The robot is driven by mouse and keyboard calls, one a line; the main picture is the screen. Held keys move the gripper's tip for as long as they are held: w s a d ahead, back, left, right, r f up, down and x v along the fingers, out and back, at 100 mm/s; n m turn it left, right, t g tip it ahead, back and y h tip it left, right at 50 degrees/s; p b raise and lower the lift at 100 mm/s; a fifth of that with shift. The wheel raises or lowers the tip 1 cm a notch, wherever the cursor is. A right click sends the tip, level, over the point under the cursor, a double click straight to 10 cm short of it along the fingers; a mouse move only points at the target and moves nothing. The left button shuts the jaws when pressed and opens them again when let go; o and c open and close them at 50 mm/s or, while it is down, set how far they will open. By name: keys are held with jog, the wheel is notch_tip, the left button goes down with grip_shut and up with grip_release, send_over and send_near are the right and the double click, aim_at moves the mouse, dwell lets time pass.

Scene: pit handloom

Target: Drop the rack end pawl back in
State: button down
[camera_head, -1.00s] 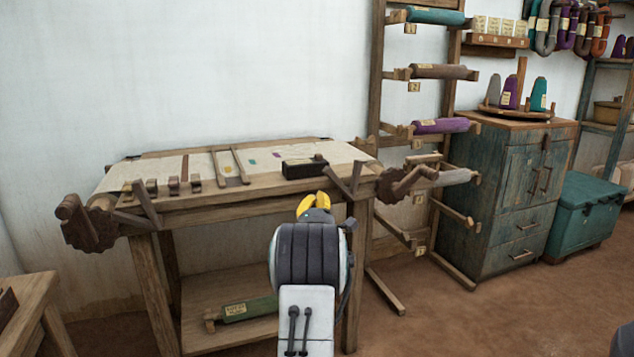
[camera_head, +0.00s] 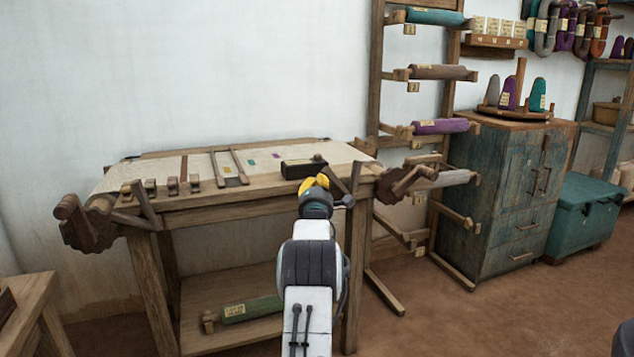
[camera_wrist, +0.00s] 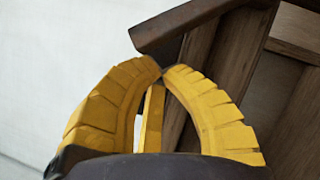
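The loom frame (camera_head: 250,205) stands against the wall with a toothed wooden wheel at each end. At the rack end, the right wheel (camera_head: 393,186) sits beside dark slanting wooden bars (camera_head: 337,184), one of which looks like the pawl; I cannot tell whether it touches the teeth. My gripper (camera_head: 315,182) is at the loom's front edge, just left of these bars. In the wrist view, the yellow fingertips (camera_wrist: 161,70) meet, with nothing seen held. A brown wooden bar (camera_wrist: 185,28) crosses just beyond them; contact is unclear.
A dark wooden block (camera_head: 304,168) and several small wooden pieces (camera_head: 160,187) lie on the loom top. The left wheel (camera_head: 88,224) has its own slanting bar. The roller rack (camera_head: 376,90) and blue cabinet (camera_head: 500,205) stand right.

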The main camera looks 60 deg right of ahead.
jog(key=shift+w+d, duration=0.15)
jog(key=shift+d, duration=0.2)
jog(key=shift+d+r, duration=0.1)
jog(key=shift+r, duration=0.05)
dwell(0.3)
